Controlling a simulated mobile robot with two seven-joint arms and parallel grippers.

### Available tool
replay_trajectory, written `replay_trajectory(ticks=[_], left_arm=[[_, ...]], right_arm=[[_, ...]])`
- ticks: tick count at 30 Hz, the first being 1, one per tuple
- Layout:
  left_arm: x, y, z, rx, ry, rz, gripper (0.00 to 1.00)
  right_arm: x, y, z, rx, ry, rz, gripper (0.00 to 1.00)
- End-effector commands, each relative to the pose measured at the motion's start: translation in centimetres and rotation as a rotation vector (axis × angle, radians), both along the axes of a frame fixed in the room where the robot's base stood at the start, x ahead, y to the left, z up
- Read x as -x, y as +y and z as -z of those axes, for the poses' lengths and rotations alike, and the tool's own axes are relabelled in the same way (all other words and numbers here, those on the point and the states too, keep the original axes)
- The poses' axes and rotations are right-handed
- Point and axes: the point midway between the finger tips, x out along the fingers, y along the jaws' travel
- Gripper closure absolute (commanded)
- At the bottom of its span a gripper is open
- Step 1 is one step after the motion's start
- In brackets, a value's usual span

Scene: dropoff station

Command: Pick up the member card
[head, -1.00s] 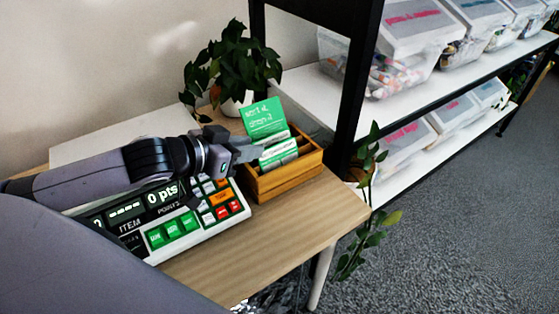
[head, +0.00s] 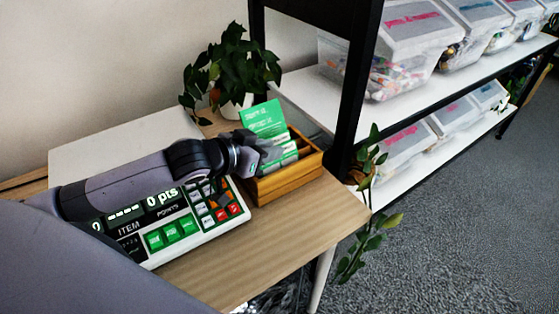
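A wooden card box (head: 288,182) with several compartments stands on the table. A tall green card (head: 265,117) with white writing rises from its back part. Lower green-and-white cards (head: 289,155) stand in front of it. I cannot read which one is the member card. My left gripper (head: 265,152) reaches in from the left, at the left side of the box. Its fingertips are against or just in front of the cards, and the small view does not show whether they touch or grip one. My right gripper is not in view.
A points terminal (head: 207,233) with green, orange and red keys lies under my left arm. A potted plant (head: 235,65) stands behind the box. A black-framed shelf (head: 349,100) with clear bins (head: 403,62) is at the right. The wooden tabletop (head: 300,235) is clear in front.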

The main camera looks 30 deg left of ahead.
Motion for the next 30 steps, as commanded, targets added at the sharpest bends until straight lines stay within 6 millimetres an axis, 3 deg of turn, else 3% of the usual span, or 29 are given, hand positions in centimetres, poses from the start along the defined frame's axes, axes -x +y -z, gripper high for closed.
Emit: replay_trajectory(ticks=[20,26,30], left_arm=[[0.1,0.1,0.0,-0.004,0.009,-0.003,1.0],[0.0,0.1,-2.3,-0.003,0.004,-0.003,1.0],[0.0,0.1,-5.2,-0.001,0.0,-0.002,1.0]], right_arm=[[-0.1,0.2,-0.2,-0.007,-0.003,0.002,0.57],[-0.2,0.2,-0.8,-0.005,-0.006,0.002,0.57],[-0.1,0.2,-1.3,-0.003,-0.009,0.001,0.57]])
